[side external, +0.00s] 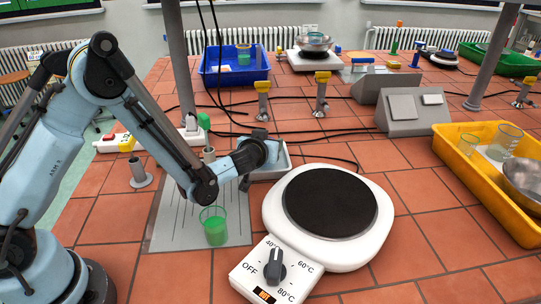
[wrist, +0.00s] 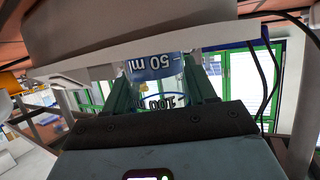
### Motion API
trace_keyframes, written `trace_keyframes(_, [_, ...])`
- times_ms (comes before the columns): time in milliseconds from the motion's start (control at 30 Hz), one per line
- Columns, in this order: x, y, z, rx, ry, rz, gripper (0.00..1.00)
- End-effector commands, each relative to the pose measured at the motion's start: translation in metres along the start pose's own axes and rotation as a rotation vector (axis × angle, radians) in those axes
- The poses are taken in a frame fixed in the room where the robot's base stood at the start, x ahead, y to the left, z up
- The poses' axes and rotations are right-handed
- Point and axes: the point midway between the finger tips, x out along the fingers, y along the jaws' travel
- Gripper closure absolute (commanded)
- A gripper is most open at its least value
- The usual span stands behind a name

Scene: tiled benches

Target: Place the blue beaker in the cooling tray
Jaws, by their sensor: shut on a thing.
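My gripper (side external: 264,150) is low over the bench, behind the hot plate and beside a small pale grey tray (side external: 285,172), which the arm partly covers. The held beaker is hidden in the side view. A beaker of green liquid (side external: 214,228) stands on the grey lined mat (side external: 170,238).
The white hot plate (side external: 270,235) with its dark disc stands right of the arm. A yellow tray (side external: 476,185) with glassware is at the right, and a blue tray (side external: 222,78) is at the back. Grey socket boxes (side external: 412,110), gas taps (side external: 321,92) and black cables lie behind.

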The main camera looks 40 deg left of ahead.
Motion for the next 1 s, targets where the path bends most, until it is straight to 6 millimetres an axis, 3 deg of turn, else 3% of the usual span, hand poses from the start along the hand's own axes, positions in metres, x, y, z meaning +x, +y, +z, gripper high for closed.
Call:
trace_keyframes(367, [0.001, 0.000, 0.003, 0.000, 0.000, 0.000, 0.79])
trace_keyframes(400, [0.001, 0.000, 0.004, 0.000, 0.000, 0.000, 0.41])
trace_keyframes(567, [0.001, 0.000, 0.003, 0.000, 0.000, 0.000, 0.19])
trace_keyframes(900, [0.000, 0.000, 0.000, 0.000, 0.000, 0.000, 0.19])
trace_keyframes(1000, [-0.012, 0.001, 0.001, 0.001, 0.000, 0.003, 0.19])
